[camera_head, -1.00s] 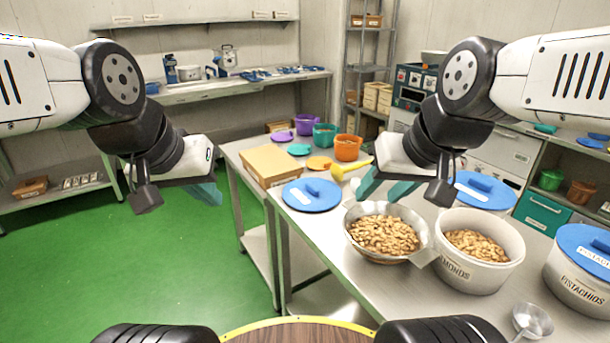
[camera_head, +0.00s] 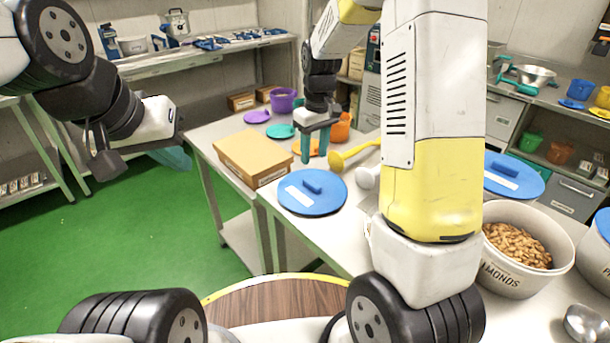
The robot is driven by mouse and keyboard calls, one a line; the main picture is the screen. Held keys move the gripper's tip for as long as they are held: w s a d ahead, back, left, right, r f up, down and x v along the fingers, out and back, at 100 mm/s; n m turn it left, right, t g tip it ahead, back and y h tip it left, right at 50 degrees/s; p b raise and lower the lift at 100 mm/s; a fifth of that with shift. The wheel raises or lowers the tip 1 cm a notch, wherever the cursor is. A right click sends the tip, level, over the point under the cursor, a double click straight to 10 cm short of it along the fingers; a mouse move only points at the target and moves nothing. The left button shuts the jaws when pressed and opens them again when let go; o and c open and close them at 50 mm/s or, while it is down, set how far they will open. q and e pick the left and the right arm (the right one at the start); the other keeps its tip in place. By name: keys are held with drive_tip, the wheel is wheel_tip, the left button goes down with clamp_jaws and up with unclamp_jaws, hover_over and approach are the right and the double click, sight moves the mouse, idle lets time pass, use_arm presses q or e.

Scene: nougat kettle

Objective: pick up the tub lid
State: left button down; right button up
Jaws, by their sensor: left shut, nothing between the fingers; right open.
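A round blue tub lid (camera_head: 324,201) with a raised blue handle and a white label lies flat on the steel table. A second blue lid (camera_head: 528,184) shows at the right, behind the white almond tub (camera_head: 512,282); what it rests on is hidden. My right gripper (camera_head: 315,152) points down with its teal fingers open and empty, just beyond the first lid's far edge in the picture, apart from its handle. My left gripper (camera_head: 180,160) is shut and empty, off to the left over the green floor.
A cardboard box (camera_head: 245,160) stands left of the lid. A yellow scoop (camera_head: 345,158), an orange tub (camera_head: 341,128) and a purple tub (camera_head: 284,101) are behind it. A metal scoop (camera_head: 586,325) lies at the lower right. My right arm hides the table's middle.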

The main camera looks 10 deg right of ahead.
sight(312, 183)
drive_tip(key=shift+n, duration=0.4)
drive_tip(key=f, duration=0.3)
drive_tip(key=w+f, duration=0.1)
drive_tip(key=f, duration=0.7)
drive_tip(key=shift+w, duration=0.4)
clamp_jaws()
